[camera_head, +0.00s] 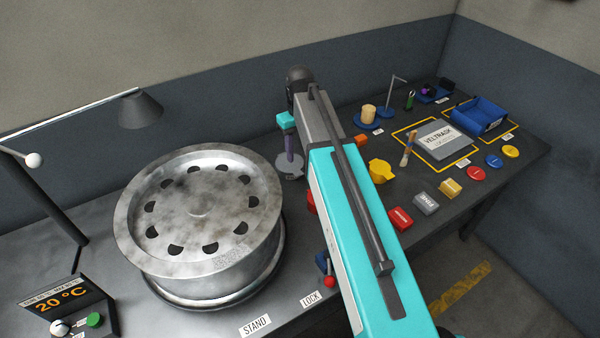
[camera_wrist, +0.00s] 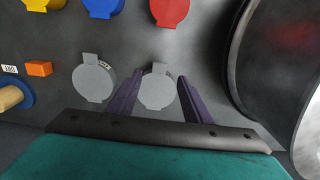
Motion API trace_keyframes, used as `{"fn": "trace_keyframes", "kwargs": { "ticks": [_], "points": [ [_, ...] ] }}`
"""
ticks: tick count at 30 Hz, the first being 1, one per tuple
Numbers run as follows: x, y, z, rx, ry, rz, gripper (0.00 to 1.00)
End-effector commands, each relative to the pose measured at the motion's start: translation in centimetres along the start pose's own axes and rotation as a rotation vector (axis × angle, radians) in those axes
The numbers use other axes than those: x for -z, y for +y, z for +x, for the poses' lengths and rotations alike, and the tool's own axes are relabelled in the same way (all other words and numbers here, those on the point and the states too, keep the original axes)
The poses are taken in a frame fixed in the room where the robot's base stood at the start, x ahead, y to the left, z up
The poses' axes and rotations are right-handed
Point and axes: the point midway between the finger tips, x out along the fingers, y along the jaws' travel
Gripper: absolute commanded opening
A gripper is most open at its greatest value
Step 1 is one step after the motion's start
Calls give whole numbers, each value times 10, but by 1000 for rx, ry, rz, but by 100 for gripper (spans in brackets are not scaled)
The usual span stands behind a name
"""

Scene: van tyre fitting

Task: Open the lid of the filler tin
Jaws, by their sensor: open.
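Several round lidded tins with small tabs stand on the bench in the wrist view. One grey tin (camera_wrist: 157,92) lies between my gripper's two purple fingers, and a second grey tin (camera_wrist: 92,84) is to its left. A blue tin (camera_wrist: 103,6), a red tin (camera_wrist: 170,11) and a yellow tin (camera_wrist: 40,4) are farther up. No tin's name is readable, so I cannot tell which is the filler tin. The lids look shut. My gripper (camera_wrist: 152,88) is open; contact with the grey tin is unclear. In the head view a grey disc (camera_head: 290,166) shows beneath my gripper (camera_head: 292,150).
A large steel wheel rim (camera_head: 200,215) stands just left of my gripper. An orange block (camera_head: 360,139) and a beige cylinder (camera_head: 369,114) are to the right. A blue bin (camera_head: 479,115) and a grey VELTRASK box (camera_head: 445,140) are farther right. My arm hides the middle of the bench.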

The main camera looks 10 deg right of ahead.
Motion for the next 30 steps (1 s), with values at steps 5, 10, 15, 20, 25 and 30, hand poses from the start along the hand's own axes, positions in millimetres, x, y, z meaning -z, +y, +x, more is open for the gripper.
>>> {"fn": "trace_keyframes", "kwargs": {
  "ticks": [5, 10, 15, 20, 25, 30],
  "points": [
    [0, 0, 22, 0, -1, 0, 45],
    [0, -1, 39, 0, 0, -1, 45],
    [0, -1, 56, 0, 0, -1, 45],
    [0, -1, 71, 0, 0, -2, 45],
    [0, -1, 82, 0, 0, -2, 45],
    [0, -2, 87, 0, 0, -2, 45]
  ]
}}
